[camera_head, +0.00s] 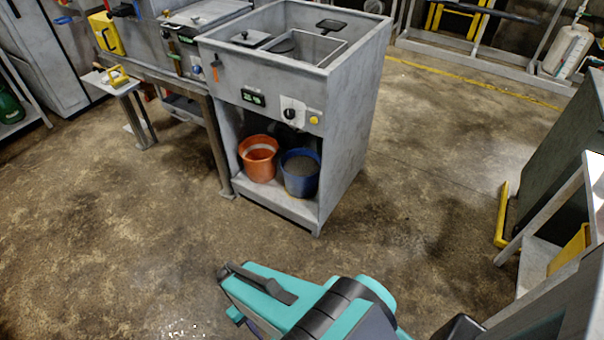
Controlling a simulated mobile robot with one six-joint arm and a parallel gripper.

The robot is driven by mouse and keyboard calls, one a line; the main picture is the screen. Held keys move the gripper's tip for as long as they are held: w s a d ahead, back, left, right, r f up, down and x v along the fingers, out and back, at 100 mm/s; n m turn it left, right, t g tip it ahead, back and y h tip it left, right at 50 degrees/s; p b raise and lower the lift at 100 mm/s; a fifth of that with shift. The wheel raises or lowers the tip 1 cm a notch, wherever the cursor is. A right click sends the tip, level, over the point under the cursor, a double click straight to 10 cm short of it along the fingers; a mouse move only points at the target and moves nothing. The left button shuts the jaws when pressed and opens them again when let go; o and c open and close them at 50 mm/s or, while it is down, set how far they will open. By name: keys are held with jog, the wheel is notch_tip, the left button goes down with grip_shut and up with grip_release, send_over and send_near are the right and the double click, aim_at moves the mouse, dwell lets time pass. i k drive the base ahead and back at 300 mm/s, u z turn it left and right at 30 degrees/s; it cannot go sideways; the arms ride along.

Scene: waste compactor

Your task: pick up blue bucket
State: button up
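The blue bucket (301,178) stands upright on the low shelf of the grey machine cabinet (345,140), at the right side of its open front. Its open top shows a dark grey inside. An orange bucket (258,158) stands just left of it, touching or very close. My teal and dark grey arm reaches in from the bottom edge. Its end, which seems to be my gripper (245,292), is low and well in front of the cabinet, apart from both buckets. I cannot make out whether its fingers are open or shut.
Open concrete floor (150,230) lies between my arm and the cabinet. A bench leg (215,145) stands close at the cabinet's left. A white shelf rack (545,240) and a dark green cabinet (550,150) with a yellow bar (502,215) stand at the right.

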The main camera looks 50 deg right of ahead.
aim_at(301, 167)
jog(key=z, duration=0.15)
jog(key=i, duration=1.25)
jog(key=u, duration=0.45)
